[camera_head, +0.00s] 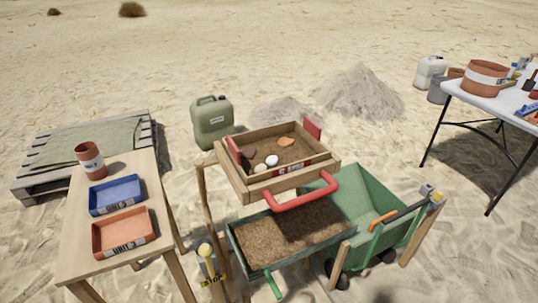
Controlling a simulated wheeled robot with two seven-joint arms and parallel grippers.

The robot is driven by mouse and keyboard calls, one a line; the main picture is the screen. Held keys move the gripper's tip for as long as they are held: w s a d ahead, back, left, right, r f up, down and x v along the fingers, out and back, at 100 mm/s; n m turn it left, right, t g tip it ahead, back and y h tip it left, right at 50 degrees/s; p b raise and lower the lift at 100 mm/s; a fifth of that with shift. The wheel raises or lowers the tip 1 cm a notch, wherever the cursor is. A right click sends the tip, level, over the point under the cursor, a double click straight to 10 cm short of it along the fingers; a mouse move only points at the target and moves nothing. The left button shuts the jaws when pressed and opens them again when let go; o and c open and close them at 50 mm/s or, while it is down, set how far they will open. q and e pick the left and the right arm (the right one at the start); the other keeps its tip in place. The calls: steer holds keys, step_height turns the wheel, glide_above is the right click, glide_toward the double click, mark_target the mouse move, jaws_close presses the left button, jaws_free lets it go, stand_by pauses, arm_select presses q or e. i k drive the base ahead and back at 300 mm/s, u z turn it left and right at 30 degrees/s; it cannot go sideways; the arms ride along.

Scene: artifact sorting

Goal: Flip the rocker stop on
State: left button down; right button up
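A sieve box (255,186) with a wooden frame and a red bar handle (305,194) sits on a wooden stand. Low at the left of the stand is a small grey part with a yellow knob (205,249). Soil, pale round pieces and an orange piece (286,142) lie in the sieve. Neither of my grippers is in view.
A green wheelbarrow (365,205) and a soil-filled tray (237,243) are below and right of the sieve. A wooden table (80,250) at left holds a blue tray (117,209), an orange tray (152,236) and a pot (90,158). A jerrycan (211,125) stands behind.

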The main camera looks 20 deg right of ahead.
mark_target(205, 250)
steer(key=k, duration=1.2)
steer(key=u, duration=0.7)
steer(key=i, duration=1.15)
steer(key=z, duration=0.6)
